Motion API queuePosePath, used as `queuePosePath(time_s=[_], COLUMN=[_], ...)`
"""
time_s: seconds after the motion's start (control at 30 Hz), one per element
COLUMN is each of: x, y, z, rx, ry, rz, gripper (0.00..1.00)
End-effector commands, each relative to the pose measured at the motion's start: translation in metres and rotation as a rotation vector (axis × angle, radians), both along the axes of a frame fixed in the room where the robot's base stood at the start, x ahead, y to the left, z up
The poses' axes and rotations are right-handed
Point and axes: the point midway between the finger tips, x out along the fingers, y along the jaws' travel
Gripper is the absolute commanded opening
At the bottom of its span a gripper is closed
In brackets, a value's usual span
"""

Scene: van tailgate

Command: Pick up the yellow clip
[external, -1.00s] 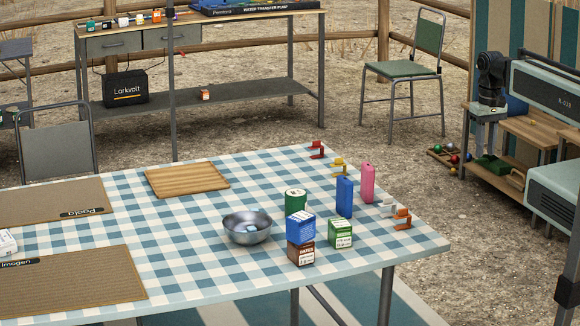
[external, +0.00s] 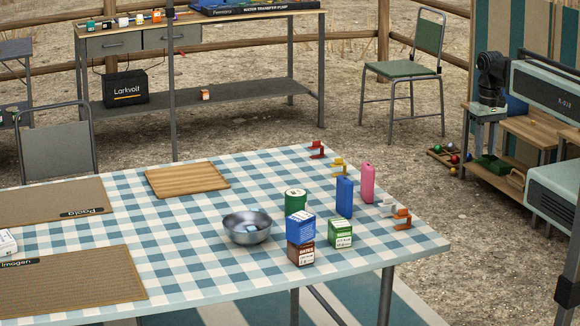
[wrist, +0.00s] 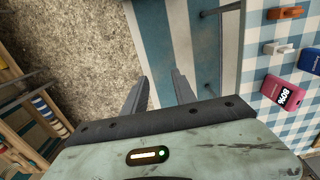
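The yellow clip (external: 339,167) stands on the checked tablecloth near the table's far right edge in the external view. It is between the red clip (external: 317,150) and the pink bottle-like item (external: 367,184). The yellow clip does not show in the wrist view. My gripper (wrist: 159,75) is open and empty in the wrist view, its two fingers apart over ground and a striped mat beside the table. I cannot clearly make out my gripper in the external view.
A blue item (external: 344,197), a white clip (external: 387,207) and an orange clip (external: 402,219) stand near the same edge. Stacked boxes (external: 300,227), a green box (external: 340,233), a green can (external: 296,200) and a metal bowl (external: 247,232) are nearby. A wooden board (external: 187,180) lies left.

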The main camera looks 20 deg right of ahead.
Motion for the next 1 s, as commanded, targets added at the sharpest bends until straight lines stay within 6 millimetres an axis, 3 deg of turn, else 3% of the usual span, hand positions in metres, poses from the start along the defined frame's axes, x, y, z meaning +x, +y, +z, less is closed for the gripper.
queuePosePath(time_s=[0.13,0.27,0.37,0.47,0.57,0.67,0.8,0.9,1.0], x=[0.000,0.004,0.030,0.068,0.114,0.164,0.248,0.299,0.330], y=[0.000,0.008,0.034,0.068,0.105,0.142,0.195,0.221,0.236], z=[0.000,0.000,0.002,0.006,-0.002,-0.013,-0.034,-0.050,-0.070], rx=[0.000,0.034,0.136,0.266,0.401,0.528,0.696,0.790,0.861], ry=[0.000,-0.011,-0.049,-0.123,-0.238,-0.390,-0.676,-0.855,-0.935], rz=[0.036,0.217,0.428,0.648,0.859,1.051,1.268,1.331,1.310], gripper=[0.33,0.33,0.33,0.33,0.33,0.33,0.33,0.33,0.33])
